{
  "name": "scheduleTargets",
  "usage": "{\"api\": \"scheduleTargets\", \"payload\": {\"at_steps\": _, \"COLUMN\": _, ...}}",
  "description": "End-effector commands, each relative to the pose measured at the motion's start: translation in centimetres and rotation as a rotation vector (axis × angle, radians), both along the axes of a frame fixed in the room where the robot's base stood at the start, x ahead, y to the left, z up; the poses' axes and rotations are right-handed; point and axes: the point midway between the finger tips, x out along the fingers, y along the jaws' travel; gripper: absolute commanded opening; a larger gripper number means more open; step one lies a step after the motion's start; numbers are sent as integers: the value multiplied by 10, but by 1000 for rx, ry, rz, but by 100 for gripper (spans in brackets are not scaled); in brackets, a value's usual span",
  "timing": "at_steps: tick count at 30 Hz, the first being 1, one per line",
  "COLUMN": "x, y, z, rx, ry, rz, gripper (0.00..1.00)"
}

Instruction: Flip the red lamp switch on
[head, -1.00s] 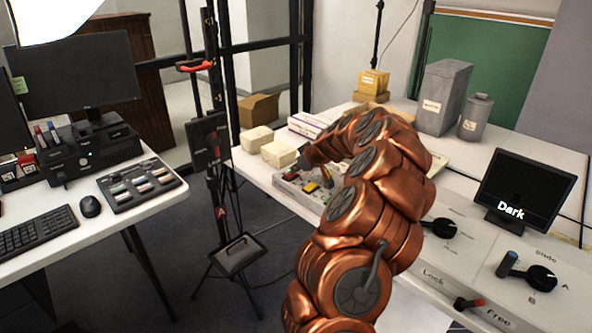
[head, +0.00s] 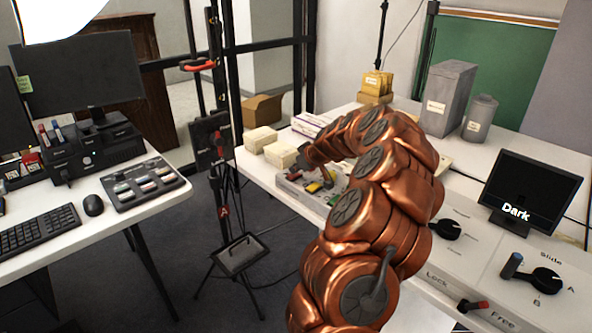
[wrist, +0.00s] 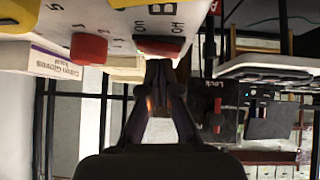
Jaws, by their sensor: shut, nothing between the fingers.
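The red lamp switch (wrist: 160,46) is a red rocker beside "On" and "Off" lettering on a pale panel, at the top of the upside-down wrist view. My gripper (wrist: 162,68) has its fingers together and empty, with the tips right at the switch's edge; I cannot tell if they touch it. In the head view my gripper (head: 300,165) is small and dark over the grey control box (head: 284,186) on the right table, and my arm hides part of that box. Which way the rocker is tipped is not clear.
A yellow control (head: 313,187) sits on the control box. Pale blocks (head: 281,154) stand just behind it. A black tripod stand (head: 212,140) rises in the gap between the tables.

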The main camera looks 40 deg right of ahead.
Motion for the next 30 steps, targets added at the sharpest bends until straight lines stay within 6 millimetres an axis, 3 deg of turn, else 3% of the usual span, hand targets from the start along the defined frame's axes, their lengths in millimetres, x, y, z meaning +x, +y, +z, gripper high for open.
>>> {"api": "scheduleTargets", "payload": {"at_steps": 8, "x": 0, "y": -4, "z": 40, "rx": -2, "ry": -2, "rz": 2, "gripper": 0}}
{"api": "scheduleTargets", "payload": {"at_steps": 21, "x": -57, "y": -11, "z": 95, "rx": -3, "ry": -3, "rz": 0, "gripper": 0}}
{"api": "scheduleTargets", "payload": {"at_steps": 30, "x": -70, "y": -12, "z": 107, "rx": 0, "ry": 0, "rz": 3, "gripper": 0}}
